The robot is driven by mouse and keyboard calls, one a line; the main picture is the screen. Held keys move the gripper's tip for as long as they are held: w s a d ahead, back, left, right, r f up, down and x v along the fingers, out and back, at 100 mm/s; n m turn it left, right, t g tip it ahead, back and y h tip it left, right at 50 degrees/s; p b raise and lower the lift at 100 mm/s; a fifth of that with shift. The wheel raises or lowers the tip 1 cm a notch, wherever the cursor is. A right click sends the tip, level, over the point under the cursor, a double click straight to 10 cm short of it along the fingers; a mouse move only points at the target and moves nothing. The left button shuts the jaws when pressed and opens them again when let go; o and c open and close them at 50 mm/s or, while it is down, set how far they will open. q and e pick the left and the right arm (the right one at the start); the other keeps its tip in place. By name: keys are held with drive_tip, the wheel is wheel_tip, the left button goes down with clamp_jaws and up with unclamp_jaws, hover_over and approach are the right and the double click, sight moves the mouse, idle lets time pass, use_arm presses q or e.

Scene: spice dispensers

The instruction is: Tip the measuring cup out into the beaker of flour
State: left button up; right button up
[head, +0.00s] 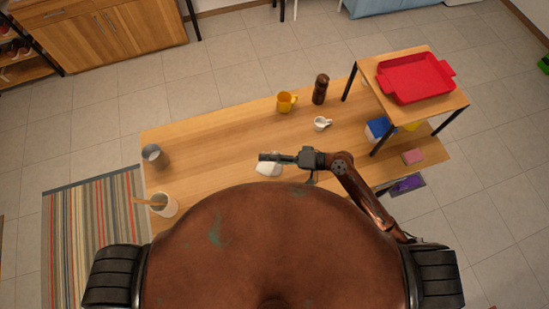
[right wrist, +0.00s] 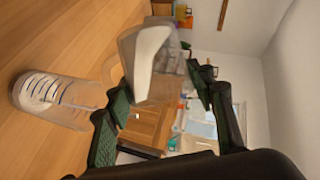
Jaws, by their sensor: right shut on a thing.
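In the right wrist view, my right gripper (right wrist: 160,100) is shut on the measuring cup (right wrist: 182,68), a see-through cup with a white streak or filling inside. The beaker (right wrist: 75,105) is clear with dark graduation marks and has white flour at its base end. It stands on the table, apart from the cup. In the head view, my right gripper (head: 272,157) is over the table's near middle, with a whitish vessel (head: 268,169) just below it. I cannot tell from there whether that is the cup or beaker. The cup's exact tilt is unclear. My left gripper is not in view.
On the wooden table (head: 215,140) are a yellow mug (head: 286,102), brown mill (head: 320,88), small white jug (head: 321,123), grey cup (head: 153,155) and white crock (head: 166,207) with a wooden utensil. A raised shelf with a red tray (head: 415,77) stands right. The table's left-middle is clear.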

drive_tip(key=shift+w, duration=0.2)
drive_tip(key=shift+s+r, duration=0.1)
drive_tip(key=shift+m, duration=0.3)
idle(0.3)
drive_tip(key=shift+w, duration=0.2)
drive_tip(key=shift+d+g, duration=0.15)
drive_tip(key=shift+g, duration=0.15)
drive_tip(key=shift+w+r+m+y+b, duration=0.1)
drive_tip(key=shift+w+m+y+b, duration=0.2)
drive_tip(key=shift+m+b, duration=0.1)
drive_tip(key=shift+d, duration=0.1)
idle(0.3)
drive_tip(key=shift+w, duration=0.15)
